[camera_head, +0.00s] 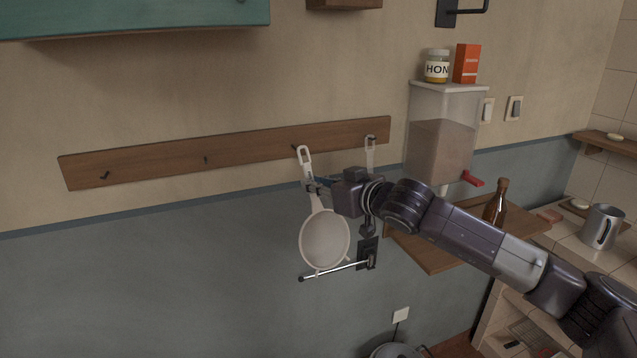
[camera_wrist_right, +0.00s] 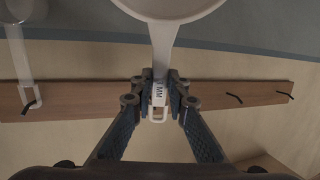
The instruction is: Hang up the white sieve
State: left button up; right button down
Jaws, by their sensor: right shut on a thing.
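The white sieve (camera_head: 325,238) hangs bowl-down from my right gripper (camera_head: 314,187), in front of the wall. My right gripper is shut on its handle, just below the looped end. In the right wrist view the sieve's handle (camera_wrist_right: 163,55) is pinched between the fingertips (camera_wrist_right: 160,95), with the loop sticking out past them. The wooden hook rail (camera_head: 235,151) runs along the wall with several dark hooks. The sieve's loop overlaps the rail near a hook (camera_head: 294,147); I cannot tell whether it is around that hook. My left gripper is not in view.
Another white utensil (camera_head: 370,153) hangs at the rail's right end, partly behind my right arm. A metal bar holder (camera_head: 335,271) is on the wall below the sieve. A food dispenser (camera_head: 442,135) and a brown bottle (camera_head: 496,203) stand right. The rail's left part is free.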

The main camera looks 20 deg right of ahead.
jog(key=shift+w+a+p, duration=0.1)
jog(key=shift+w+p, duration=1.15)
jog(key=shift+w, duration=0.85)
jog(key=shift+w+f+b, duration=0.5)
jog(key=shift+f+b, duration=0.15)
jog(key=shift+b, duration=0.3)
